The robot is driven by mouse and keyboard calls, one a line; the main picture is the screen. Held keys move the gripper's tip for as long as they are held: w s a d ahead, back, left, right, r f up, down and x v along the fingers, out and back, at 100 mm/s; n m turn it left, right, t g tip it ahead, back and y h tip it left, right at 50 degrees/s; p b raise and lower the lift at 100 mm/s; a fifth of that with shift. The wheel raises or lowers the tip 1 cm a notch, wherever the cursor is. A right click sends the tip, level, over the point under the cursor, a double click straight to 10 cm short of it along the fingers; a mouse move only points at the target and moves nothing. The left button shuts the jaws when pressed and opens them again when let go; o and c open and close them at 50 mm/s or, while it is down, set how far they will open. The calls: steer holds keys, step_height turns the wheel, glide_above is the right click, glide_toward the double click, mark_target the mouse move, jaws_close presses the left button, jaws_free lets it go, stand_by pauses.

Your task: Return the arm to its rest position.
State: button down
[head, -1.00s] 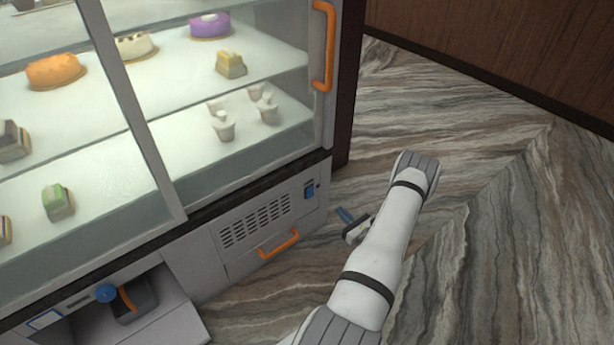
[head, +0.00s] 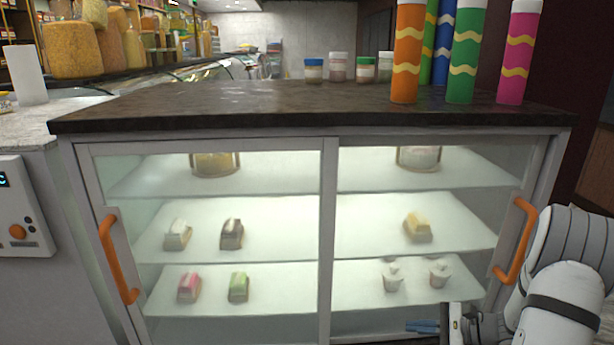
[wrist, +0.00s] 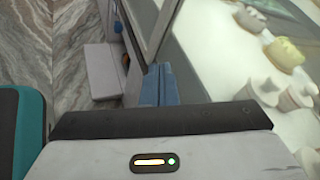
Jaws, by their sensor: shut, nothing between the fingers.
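My gripper (head: 424,327) shows at the lower right of the head view, in front of the bottom of the display case's right door. Its blue fingers are together with nothing between them. In the wrist view the blue fingers (wrist: 158,85) are side by side and shut, beside the door frame. My white arm rises at the right edge of the head view, folded, close to the right door's orange handle (head: 517,241).
The glass case (head: 330,240) has a left door handle (head: 117,255) in orange. Inside are pastries and two white cups (head: 391,276). Colourful tubes (head: 407,55) and small jars (head: 314,70) stand on the dark top. A grey machine (head: 22,205) is at the left. Marble floor (wrist: 80,30) shows in the wrist view.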

steer(key=s+a+r+n+g+h+p, duration=0.2)
steer(key=s+a+r+n+g+p, duration=0.15)
steer(key=a+r, duration=0.4)
steer(key=s+a+r+n+g+h+p, duration=0.25)
steer(key=s+a+r+n+p, duration=0.2)
steer(key=r, duration=0.55)
steer(key=s+r+n+t+h+p, duration=0.2)
steer(key=s+r+n+h+p, duration=0.6)
steer(key=r, duration=0.8)
steer(key=s+n, duration=0.2)
steer(key=s, duration=0.2)
steer(key=shift+s+a+r+p, duration=0.15)
steer(key=shift+a+r+p, duration=0.05)
steer(key=shift+a+p, duration=0.15)
